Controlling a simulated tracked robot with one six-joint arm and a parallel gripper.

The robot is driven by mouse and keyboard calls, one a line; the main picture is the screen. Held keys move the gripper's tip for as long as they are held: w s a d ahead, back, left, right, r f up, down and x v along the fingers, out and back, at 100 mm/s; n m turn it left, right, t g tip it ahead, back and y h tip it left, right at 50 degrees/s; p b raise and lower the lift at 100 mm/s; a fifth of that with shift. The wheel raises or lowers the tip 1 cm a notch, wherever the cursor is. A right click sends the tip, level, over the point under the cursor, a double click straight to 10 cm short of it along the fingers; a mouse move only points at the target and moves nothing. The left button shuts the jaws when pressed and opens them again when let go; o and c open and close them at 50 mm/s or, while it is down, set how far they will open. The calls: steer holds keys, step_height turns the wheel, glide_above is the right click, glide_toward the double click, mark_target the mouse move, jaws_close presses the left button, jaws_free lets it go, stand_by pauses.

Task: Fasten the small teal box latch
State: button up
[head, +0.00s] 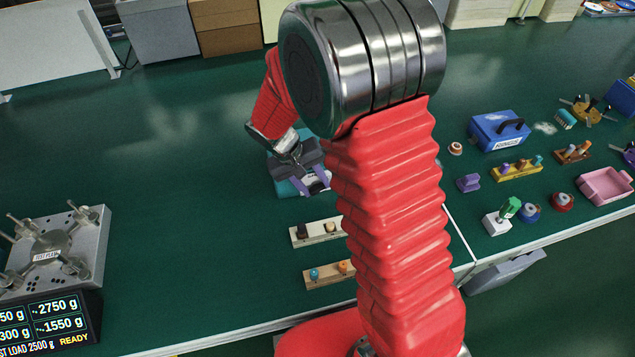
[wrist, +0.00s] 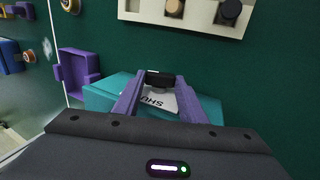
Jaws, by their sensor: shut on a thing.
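The small teal box (head: 284,188) stands on the green bench, mostly covered by my gripper and arm in the head view. In the wrist view the teal box (wrist: 108,92) lies under my gripper, with a white label partly readable as "SHU". My gripper (wrist: 161,84) has its two purple fingers on either side of a black latch piece (wrist: 160,76) at the box's edge, shut on it. In the head view my gripper (head: 313,184) points down at the box's front side. Whether the latch is fastened cannot be told.
Two peg strips, a pale one (head: 314,233) and a tan one (head: 326,274), lie in front of the box. A purple holder (head: 468,183) and a blue case (head: 499,131) stand to the right. A test plate fixture (head: 50,250) is at left. The bench left of the box is clear.

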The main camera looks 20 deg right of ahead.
steer(key=shift+a+f+h, duration=0.2)
steer(key=shift+a+h, duration=0.1)
steer(key=shift+h, duration=0.9)
steer(key=shift+a+f+h, duration=0.2)
steer(key=shift+a+h, duration=0.05)
steer(key=shift+h, duration=0.95)
steer(key=o, duration=1.1)
steer(key=shift+c, duration=0.2)
steer(key=shift+r, duration=0.1)
steer(key=v, duration=1.3)
steer(key=shift+a+r, duration=0.15)
steer(key=shift+a, duration=0.15)
